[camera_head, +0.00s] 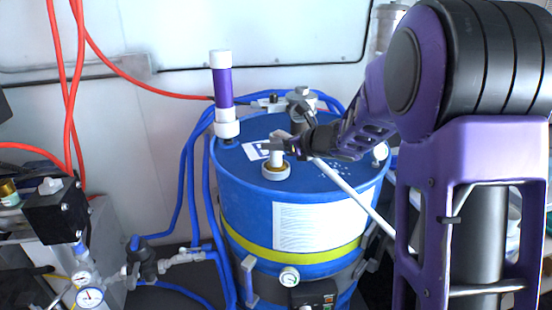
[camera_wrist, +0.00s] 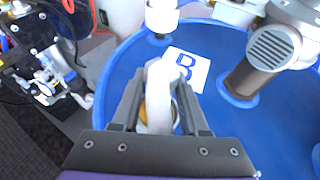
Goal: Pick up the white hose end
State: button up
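The white hose end (camera_head: 277,160) appears as a short upright white piece with a pale ring at its foot, on top of the blue drum (camera_head: 245,193). It also shows in the wrist view (camera_wrist: 160,98), between the two dark fingers of my gripper (camera_wrist: 160,88). In the head view my gripper (camera_head: 268,147) reaches in from the right, level with its top. The fingers lie along both sides of the white piece with little or no visible gap. I cannot tell whether they press on it. Its lower part is partly hidden by the fingers.
A purple and white cylinder (camera_head: 223,90) stands at the drum's back left. A grey metal fitting (camera_wrist: 262,62) rises at the right in the wrist view. A white tube (camera_head: 350,190) slants across the drum's right side. Blue hoses (camera_head: 188,165) run down its left.

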grip_shut()
